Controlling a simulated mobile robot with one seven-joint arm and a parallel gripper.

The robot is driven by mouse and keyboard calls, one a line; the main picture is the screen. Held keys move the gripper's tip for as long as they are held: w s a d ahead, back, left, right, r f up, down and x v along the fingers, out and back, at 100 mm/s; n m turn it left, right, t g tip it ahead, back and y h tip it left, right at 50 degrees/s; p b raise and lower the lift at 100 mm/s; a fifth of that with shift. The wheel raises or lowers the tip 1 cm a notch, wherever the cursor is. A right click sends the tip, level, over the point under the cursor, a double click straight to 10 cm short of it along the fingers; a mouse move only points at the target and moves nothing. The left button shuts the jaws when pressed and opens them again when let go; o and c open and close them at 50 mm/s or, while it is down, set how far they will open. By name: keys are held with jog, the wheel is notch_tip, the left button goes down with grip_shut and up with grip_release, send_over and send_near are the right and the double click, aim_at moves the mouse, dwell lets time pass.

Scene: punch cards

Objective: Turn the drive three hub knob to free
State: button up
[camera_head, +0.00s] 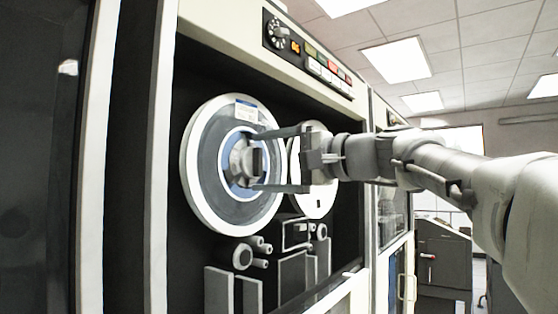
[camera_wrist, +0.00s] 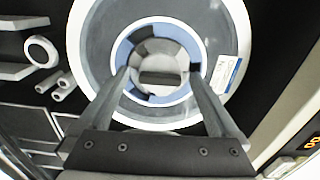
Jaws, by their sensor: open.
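The hub knob (camera_head: 257,160) sits at the middle of the left tape reel (camera_head: 201,168), a grey disc with a pale rim and a blue hub ring. My gripper (camera_head: 258,160) is open, with one finger above and one below the knob in the head view. In the wrist view its fingers (camera_wrist: 160,75) reach to either side of the hub. I cannot tell whether they touch it.
A second reel (camera_head: 318,195) stands to the right, partly hidden behind my gripper. Rollers and guides (camera_head: 243,257) lie below the reels. A control panel with a dial, lit number and coloured buttons (camera_head: 325,70) is above. The cabinet frame (camera_head: 160,150) stands at the left.

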jog(key=v, duration=1.6)
jog(key=shift+s+d+p, duration=0.25)
jog(key=shift+d+p, duration=0.1)
jog(key=s+a+f+n+g+h, duration=0.1)
jog(key=s+a+f+g+h, duration=0.15)
jog(key=f, duration=0.85)
jog(key=s+a+f+g+h, duration=0.15)
jog(key=f+h, duration=0.25)
jog(key=f, duration=0.6)
jog(key=s+d+f+n+g+h, duration=0.1)
jog(key=s+d+f+n+h, duration=0.3)
jog(key=f, duration=0.6)
jog(key=s+d+f+n+h, duration=0.1)
jog(key=s+f+n+h, duration=0.25)
jog(key=s+f, duration=0.45)
notch_tip(320, 180, up, 11)
jog(key=w+m+p, duration=0.1)
jog(key=w+p, duration=0.1)
jog(key=p, duration=1.1)
jog(key=shift+f, duration=0.2)
